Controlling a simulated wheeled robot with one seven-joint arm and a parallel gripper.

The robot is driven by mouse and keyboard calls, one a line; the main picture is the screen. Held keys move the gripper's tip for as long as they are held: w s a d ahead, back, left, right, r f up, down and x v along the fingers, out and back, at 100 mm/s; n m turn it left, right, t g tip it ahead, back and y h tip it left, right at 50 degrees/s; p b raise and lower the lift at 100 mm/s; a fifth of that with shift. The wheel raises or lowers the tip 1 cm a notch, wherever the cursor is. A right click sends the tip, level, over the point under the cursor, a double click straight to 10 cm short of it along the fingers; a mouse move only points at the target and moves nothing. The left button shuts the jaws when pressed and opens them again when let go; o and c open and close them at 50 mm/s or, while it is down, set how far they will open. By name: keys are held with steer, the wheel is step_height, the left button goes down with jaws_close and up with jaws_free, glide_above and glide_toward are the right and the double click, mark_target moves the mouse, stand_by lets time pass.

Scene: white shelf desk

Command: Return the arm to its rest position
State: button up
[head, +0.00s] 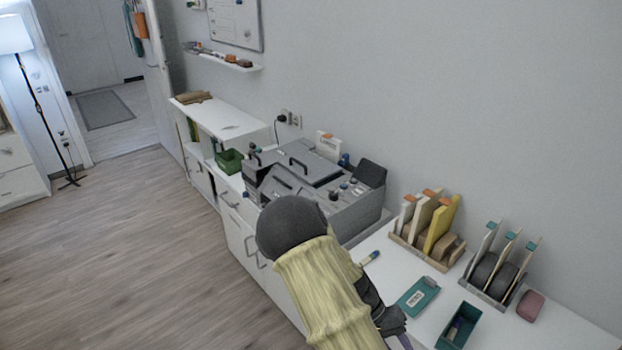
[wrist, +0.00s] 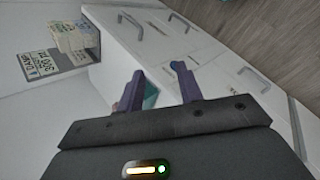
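My arm (head: 320,290), with a pale yellow sleeve and a dark rounded joint, reaches over the front edge of the white desk (head: 385,260) in the head view. My gripper is mostly hidden behind the arm there. In the wrist view my gripper (wrist: 158,78) has two purple fingers standing apart, with a clear gap between them. I see nothing gripped. A teal patch shows beside the left finger; I cannot tell what it is. White drawer fronts (wrist: 215,55) lie beyond the fingers.
A grey machine (head: 325,185) stands on the desk behind my arm. A green bin (head: 229,161) sits farther back. The wooden floor (head: 130,250) at left is clear.

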steer(key=s+a+r+n+t+y, duration=0.1)
steer(key=r+t+y, duration=0.1)
steer(key=r, duration=0.4)
steer(key=s+a+r+t+y+p, duration=0.1)
steer(key=a+r+t+y, duration=0.1)
steer(key=r, duration=0.5)
steer(key=s+a+r+n+t+y+p, duration=0.1)
steer(key=s+a+r+t+y, duration=0.1)
steer(key=r, duration=0.4)
steer(key=shift+r+n+t+y, duration=0.2)
steer(key=shift+n+t+y, duration=0.1)
steer(key=shift+t+y, duration=0.25)
